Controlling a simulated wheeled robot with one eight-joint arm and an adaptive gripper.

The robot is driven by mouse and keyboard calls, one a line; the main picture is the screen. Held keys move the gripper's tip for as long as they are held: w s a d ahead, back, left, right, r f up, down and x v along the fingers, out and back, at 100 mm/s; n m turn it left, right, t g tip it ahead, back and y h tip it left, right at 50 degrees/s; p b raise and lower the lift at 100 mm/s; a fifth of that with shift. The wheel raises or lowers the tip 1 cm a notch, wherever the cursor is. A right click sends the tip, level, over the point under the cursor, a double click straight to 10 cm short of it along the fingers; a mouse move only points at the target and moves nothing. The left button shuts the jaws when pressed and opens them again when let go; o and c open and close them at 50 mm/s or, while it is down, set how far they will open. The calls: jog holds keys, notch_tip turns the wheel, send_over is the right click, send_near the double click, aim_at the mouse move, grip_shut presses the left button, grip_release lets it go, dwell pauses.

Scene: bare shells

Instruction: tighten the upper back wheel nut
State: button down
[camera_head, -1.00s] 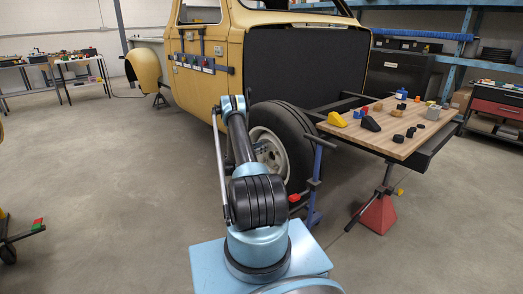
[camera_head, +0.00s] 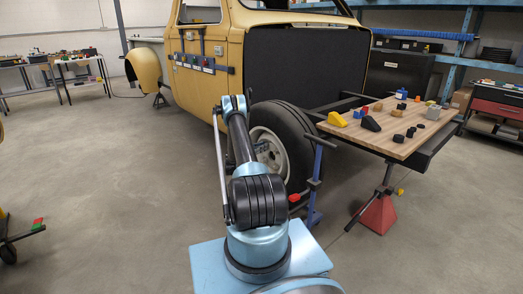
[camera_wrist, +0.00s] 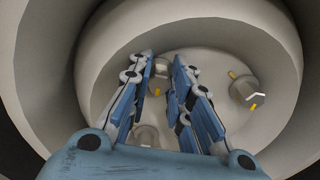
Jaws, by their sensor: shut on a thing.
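In the wrist view my gripper (camera_wrist: 164,62) points into the grey wheel dish (camera_wrist: 215,65). Its two blue fingers are closed on a grey wheel nut (camera_wrist: 160,70) at the top of the view, partly covered by them. A yellow mark sits just below that nut. A second nut (camera_wrist: 243,91) is to the right and a third (camera_wrist: 147,136) is below, between the fingers.
The raised rim wall (camera_wrist: 282,45) curves close around my fingers. A wooden board (camera_head: 410,135) with small blocks and parts stands right of the wheel, on a red stand (camera_head: 378,214). A blue stand (camera_head: 316,185) is beside the tyre. The floor at left is mostly clear.

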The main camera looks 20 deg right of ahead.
jog(key=m, duration=1.6)
jog(key=f+m, duration=0.1)
jog(key=m, duration=0.7)
jog(key=shift+s+d, duration=0.2)
jog(key=shift+s, duration=0.15)
jog(key=shift+w, duration=0.1)
jog(key=c, duration=1.5)
grip_release()
jog(key=shift+o, duration=0.2)
jog(key=shift+a, duration=0.2)
jog(key=v, duration=1.1)
jog(key=shift+a, duration=0.35)
